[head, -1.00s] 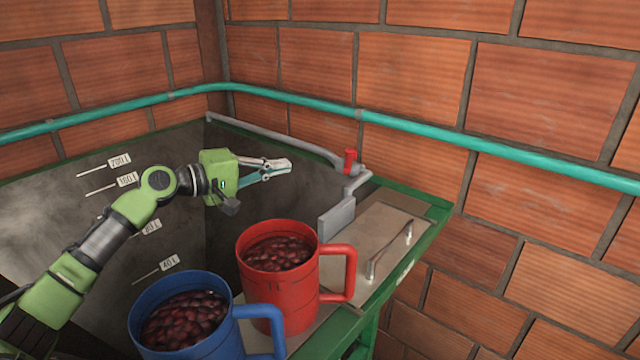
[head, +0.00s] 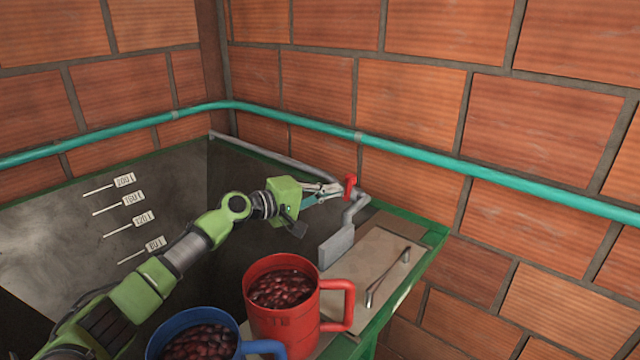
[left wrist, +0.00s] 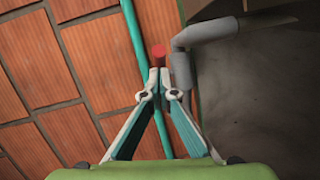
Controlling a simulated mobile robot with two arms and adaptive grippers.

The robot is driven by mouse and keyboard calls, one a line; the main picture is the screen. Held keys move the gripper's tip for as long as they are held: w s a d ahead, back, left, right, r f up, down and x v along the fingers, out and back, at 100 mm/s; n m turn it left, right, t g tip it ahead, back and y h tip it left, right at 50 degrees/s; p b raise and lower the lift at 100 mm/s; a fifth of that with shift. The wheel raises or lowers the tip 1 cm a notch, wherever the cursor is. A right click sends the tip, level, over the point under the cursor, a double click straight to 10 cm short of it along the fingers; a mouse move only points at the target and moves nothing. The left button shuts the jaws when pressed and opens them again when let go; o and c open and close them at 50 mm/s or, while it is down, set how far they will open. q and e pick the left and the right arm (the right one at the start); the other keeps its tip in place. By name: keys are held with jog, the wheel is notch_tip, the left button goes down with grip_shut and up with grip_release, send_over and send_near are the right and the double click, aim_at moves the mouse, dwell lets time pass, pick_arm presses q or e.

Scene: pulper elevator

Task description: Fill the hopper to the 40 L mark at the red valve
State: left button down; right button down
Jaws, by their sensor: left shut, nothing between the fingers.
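The hopper (head: 55,240) is a grey bin with a green rim and a ladder of litre marks (head: 140,218) on its inner wall. The visible labels are small; the lower wall is hidden behind my left arm and the mugs. The red valve (head: 350,186) sits on the grey pipe at the hopper's right back rim. My left gripper (head: 338,189) is shut and empty, its fingertips right beside the valve. In the left wrist view the red valve (left wrist: 158,52) shows just beyond the closed fingertips (left wrist: 160,76); contact cannot be told. My right gripper is not in view.
A red mug (head: 275,325) and a blue mug (head: 165,349), both full of dark red beans, stand in front. A grey spout (head: 337,248) and a panel with a handle (head: 388,275) are right of the hopper. A teal pipe (head: 440,165) runs along the brick wall.

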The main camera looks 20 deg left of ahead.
aim_at(346, 195)
pick_arm(q)
jog(key=shift+w+f, duration=0.1)
jog(key=shift+d, duration=0.5)
dwell(0.3)
jog(key=d+p, duration=0.1)
jog(key=d, duration=0.2)
jog(key=shift+d, duration=0.1)
jog(key=shift+w+d, duration=0.25)
jog(key=shift+d, duration=1)
